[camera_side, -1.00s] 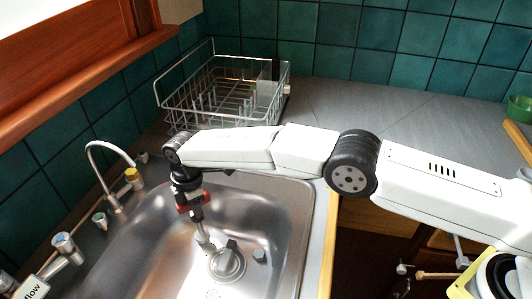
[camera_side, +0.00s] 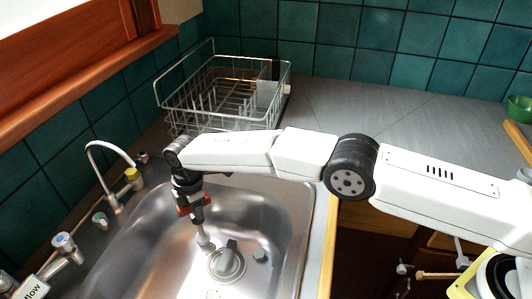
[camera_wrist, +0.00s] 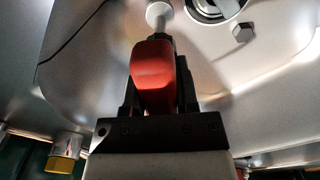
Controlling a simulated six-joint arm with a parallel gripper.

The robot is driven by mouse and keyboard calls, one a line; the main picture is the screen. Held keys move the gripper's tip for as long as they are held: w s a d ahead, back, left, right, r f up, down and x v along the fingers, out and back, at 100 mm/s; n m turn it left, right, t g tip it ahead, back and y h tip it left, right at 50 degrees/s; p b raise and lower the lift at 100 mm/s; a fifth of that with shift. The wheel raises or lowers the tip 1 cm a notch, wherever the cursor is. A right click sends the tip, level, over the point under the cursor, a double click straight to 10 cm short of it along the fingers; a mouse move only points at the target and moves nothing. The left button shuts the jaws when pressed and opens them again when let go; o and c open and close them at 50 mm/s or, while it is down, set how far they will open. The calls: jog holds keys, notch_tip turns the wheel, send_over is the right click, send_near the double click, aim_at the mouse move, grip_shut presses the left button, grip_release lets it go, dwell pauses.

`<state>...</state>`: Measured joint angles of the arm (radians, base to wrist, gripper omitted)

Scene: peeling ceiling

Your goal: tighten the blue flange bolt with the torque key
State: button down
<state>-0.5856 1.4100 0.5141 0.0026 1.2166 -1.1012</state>
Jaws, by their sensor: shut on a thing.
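My gripper (camera_side: 190,203) points down into the steel sink. It is shut on the torque key, whose red handle (camera_wrist: 154,75) fills the space between the fingers in the wrist view. The key's grey shaft ends in a pale round socket (camera_side: 206,244) low over the sink floor, left of a round black-and-metal fitting (camera_side: 227,263). The socket also shows at the top of the wrist view (camera_wrist: 158,14). I see no blue bolt in either view; whatever is under the socket is hidden. I cannot tell whether the socket touches anything.
A grey hex-headed bolt (camera_side: 260,256) stands right of the round fitting. The sink (camera_side: 290,215) walls surround the tool. A faucet (camera_side: 110,165) and several taps line the left rim. A wire dish rack (camera_side: 222,90) stands behind.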

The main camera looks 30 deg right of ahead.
jog(key=shift+f, duration=0.5)
dwell(0.4)
jog(key=shift+f, duration=0.45)
dwell(0.3)
jog(key=shift+m, duration=0.3)
